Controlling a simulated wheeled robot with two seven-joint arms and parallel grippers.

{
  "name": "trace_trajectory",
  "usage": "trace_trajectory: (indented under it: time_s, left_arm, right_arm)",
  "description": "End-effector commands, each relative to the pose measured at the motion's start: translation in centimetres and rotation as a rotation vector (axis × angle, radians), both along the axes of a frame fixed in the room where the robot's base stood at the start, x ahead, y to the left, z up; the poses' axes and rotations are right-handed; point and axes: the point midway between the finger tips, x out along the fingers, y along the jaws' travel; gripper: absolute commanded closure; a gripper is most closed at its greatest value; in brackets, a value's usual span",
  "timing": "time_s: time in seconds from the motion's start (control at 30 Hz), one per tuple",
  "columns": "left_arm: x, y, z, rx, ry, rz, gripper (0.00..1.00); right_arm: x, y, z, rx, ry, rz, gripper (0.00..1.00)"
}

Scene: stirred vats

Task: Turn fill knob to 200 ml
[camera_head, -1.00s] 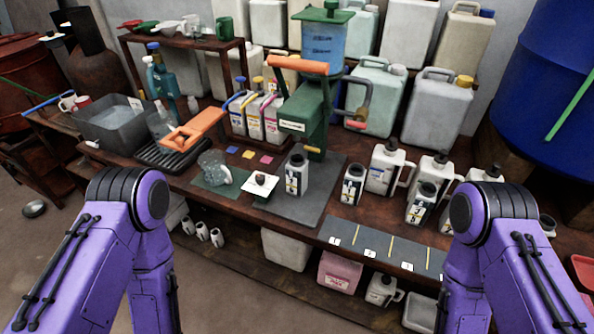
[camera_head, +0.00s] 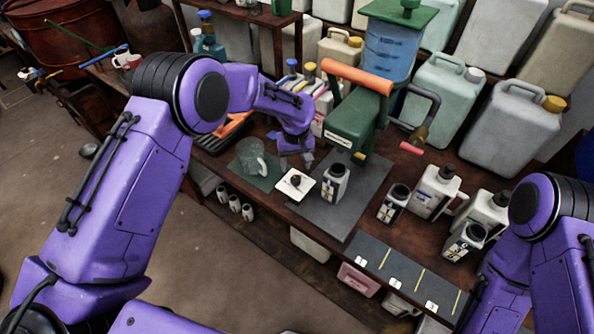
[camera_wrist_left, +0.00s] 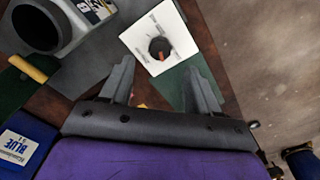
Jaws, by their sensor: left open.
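The fill knob (camera_head: 295,181) is a small dark knob on a white square plate (camera_head: 287,189), on the bench beside the green machine. In the left wrist view the knob (camera_wrist_left: 159,48) shows an orange-red mark, and its white plate (camera_wrist_left: 181,39) lies just beyond the fingers. No scale numbers are readable. My left gripper (camera_head: 296,160) is open and empty, pointing down just behind the plate. In the left wrist view its two fingers (camera_wrist_left: 163,84) are spread apart, with the knob ahead between their lines and not touched. My right gripper is out of view; only my right arm shows.
A glass jug (camera_head: 250,158) stands left of the plate, and a white bottle with a dark neck (camera_head: 334,184) stands close on its right. The green machine (camera_head: 355,118) with an orange handle rises behind. Several bottles stand farther right. Numbered mat (camera_head: 400,272) is clear.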

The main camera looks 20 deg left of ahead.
Motion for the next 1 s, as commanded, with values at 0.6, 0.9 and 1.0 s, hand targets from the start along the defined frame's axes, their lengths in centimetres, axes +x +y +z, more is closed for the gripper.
trace_trajectory:
  time_s: [0.6, 0.9, 1.0]
  left_arm:
    - [0.0, -0.2, -6.5, 0.0, -0.001, -0.006, 0.39]
    - [0.0, -0.2, -6.5, 0.0, -0.001, -0.005, 0.95]
    - [0.0, -0.2, -6.5, 0.0, -0.001, -0.01, 0.95]
  right_arm:
    - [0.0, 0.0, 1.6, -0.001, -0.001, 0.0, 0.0]
    - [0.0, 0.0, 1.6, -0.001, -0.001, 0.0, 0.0]
    - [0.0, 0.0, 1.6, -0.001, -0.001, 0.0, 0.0]
